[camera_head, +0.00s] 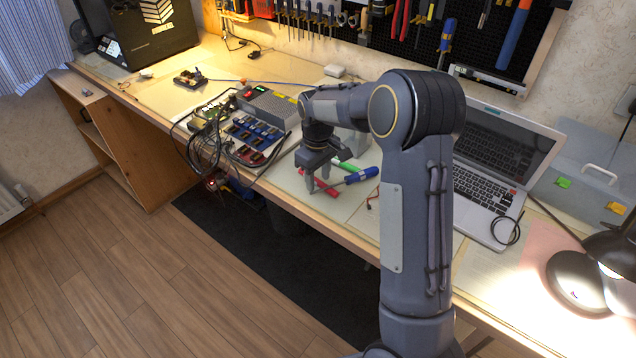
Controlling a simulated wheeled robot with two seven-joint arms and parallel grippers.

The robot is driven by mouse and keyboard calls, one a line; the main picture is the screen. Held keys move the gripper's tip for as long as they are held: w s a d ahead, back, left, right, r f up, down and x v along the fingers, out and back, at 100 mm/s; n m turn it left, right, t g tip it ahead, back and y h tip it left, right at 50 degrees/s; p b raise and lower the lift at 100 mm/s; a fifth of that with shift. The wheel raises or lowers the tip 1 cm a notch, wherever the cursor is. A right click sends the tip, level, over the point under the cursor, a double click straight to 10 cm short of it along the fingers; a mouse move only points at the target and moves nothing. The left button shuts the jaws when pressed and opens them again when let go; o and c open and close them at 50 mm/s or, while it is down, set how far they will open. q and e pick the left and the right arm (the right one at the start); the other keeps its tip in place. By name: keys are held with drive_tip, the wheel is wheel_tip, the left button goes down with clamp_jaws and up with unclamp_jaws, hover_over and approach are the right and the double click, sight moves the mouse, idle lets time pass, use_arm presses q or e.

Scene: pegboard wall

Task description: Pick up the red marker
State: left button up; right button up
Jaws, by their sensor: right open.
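A red marker (329,190) lies on the worktable near its front edge. A blue screwdriver-like tool (362,175) and a green marker-like item (349,167) lie just to its right and behind it. My right gripper (318,184) points down over the red marker with its fingers open. The fingers hide part of the marker, and I cannot tell whether they touch it. My left gripper is not in view.
An open laptop (486,190) stands right of my arm. A board of dark and blue parts (252,136) and tangled black cables (207,138) lie left of the gripper. A pegboard with tools (490,40) hangs behind. A lamp (580,278) stands at far right.

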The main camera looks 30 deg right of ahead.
drive_tip(key=shift+c, duration=0.3)
clamp_jaws()
idle(0.4)
